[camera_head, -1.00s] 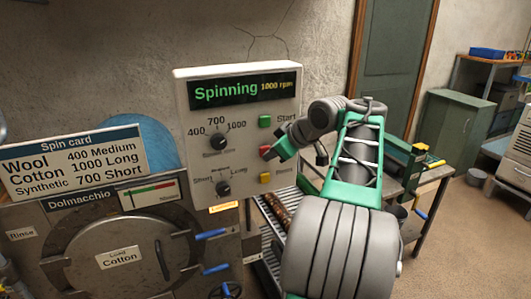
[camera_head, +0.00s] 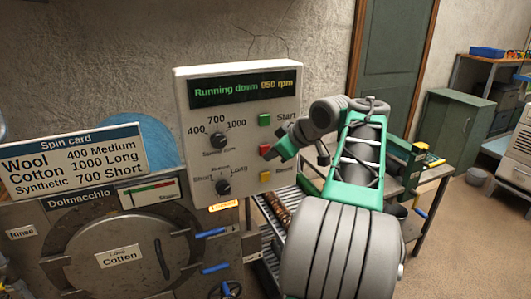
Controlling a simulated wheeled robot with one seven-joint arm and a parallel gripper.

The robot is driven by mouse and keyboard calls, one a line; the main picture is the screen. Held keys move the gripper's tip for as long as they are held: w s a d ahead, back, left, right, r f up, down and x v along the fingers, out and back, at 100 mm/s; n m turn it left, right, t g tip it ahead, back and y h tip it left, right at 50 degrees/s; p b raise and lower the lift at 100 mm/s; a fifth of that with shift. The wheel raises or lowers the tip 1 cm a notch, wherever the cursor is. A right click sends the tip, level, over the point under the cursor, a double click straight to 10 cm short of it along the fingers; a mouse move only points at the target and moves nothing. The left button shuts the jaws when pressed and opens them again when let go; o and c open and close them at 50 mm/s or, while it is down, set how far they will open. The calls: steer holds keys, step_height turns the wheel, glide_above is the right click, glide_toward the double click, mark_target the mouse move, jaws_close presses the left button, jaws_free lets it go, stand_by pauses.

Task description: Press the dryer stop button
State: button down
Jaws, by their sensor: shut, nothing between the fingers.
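The red button's label is hidden behind my gripper. Two dark knobs (camera_head: 217,140) sit on the panel's left side.
The drum machine (camera_head: 70,235) with a round door labelled Cotton stands at left, under a spin card (camera_head: 74,150). A metal bench (camera_head: 410,215) is behind my arm on the right. A green cabinet (camera_head: 455,130) stands further back. Open floor lies at far right.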

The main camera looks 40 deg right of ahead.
steer(key=shift+s, duration=0.3)
steer(key=shift+s, duration=0.1)
steer(key=s, duration=0.1)
steer(key=s+a, duration=0.1)
steer(key=s, duration=0.1)
steer(key=s+b, duration=0.1)
steer(key=shift+s+a, duration=0.25)
steer(key=shift+s, duration=0.05)
stand_by(0.6)
